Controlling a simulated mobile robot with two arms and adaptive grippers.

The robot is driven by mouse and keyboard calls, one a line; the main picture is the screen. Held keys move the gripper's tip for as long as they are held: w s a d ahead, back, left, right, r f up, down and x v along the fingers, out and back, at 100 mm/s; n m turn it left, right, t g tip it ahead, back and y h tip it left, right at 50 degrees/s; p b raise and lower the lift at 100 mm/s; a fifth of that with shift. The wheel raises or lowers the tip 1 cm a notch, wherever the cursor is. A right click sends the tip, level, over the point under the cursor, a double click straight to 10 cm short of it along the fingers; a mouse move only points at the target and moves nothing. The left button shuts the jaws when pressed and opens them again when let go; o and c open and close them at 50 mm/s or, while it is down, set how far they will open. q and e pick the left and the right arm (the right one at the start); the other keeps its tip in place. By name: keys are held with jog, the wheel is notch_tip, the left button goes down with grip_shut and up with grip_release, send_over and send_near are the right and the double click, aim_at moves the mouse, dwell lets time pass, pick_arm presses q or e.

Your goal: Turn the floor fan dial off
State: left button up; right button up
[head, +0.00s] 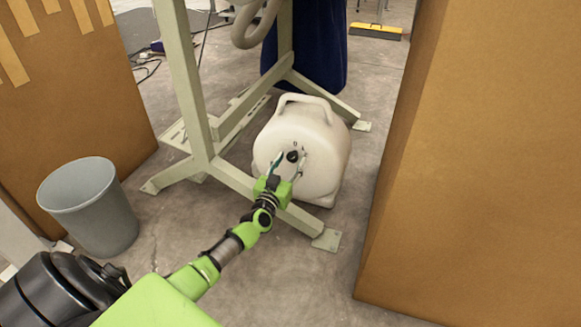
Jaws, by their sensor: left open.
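The floor fan (328,150) is a white rounded unit with a carry handle on top. It stands on the concrete floor beside the metal frame in the middle of the head view. Its black dial (292,156) is on the face toward me. My left gripper (288,166) is open at the dial, with one fingertip on each side of it. I cannot tell whether the fingers touch the dial. The dial's exact setting is too small to read. My right gripper is not in view.
A pale green metal frame (190,90) stands behind and left of the fan, one foot crossing in front of it. Large cardboard boxes stand at left (75,90) and right (480,170). A grey bin (92,208) is at the left. The floor (290,275) in front is bare.

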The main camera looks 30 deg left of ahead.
pick_arm(q)
jog(key=shift+w+a, duration=0.1)
jog(key=shift+w, duration=0.25)
jog(key=c, duration=1.1)
jog(key=n, duration=0.8)
jog(key=shift+n, duration=0.6)
